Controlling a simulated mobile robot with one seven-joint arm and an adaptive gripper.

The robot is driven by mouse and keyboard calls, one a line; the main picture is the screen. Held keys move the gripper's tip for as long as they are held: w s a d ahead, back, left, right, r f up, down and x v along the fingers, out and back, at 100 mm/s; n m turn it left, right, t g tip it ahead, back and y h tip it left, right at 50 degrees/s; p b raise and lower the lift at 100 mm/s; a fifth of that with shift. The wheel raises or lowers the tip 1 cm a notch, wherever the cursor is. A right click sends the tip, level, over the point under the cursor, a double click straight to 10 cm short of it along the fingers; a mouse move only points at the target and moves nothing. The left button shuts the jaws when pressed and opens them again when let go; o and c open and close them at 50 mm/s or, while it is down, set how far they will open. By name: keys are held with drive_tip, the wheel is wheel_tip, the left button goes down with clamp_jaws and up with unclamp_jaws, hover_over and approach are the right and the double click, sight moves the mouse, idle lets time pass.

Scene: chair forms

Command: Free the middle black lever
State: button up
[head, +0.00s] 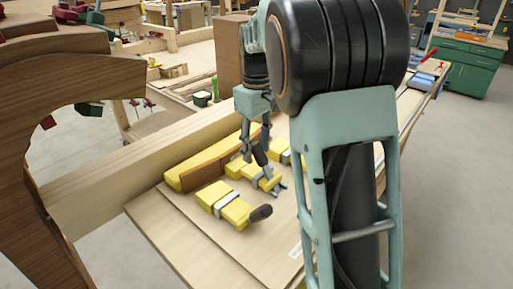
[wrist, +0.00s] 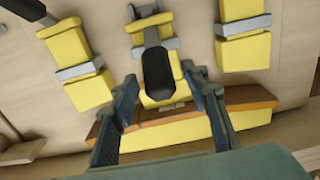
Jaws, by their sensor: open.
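The middle black lever (wrist: 157,70) sits on the middle yellow clamp block (wrist: 158,98), with a grey bracket at its far end. In the wrist view my open gripper (wrist: 160,80) has one finger on each side of this lever. Whether either finger touches it cannot be told. In the head view my gripper (head: 255,148) reaches down over the middle clamp, and the lever (head: 260,155) shows dark among the fingers. The near clamp (head: 222,203) has its own black lever (head: 261,213), lying outward. The right clamp (wrist: 242,40) shows no lever in the wrist view.
A curved yellow form (head: 205,158) with a brown wood strip (head: 203,173) runs behind the clamps on a pale board (head: 185,237). A dark wooden arch (head: 45,85) stands at the left. A green cabinet (head: 458,65) is far right.

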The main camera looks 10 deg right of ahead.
drive_tip(key=shift+c, duration=0.3)
clamp_jaws()
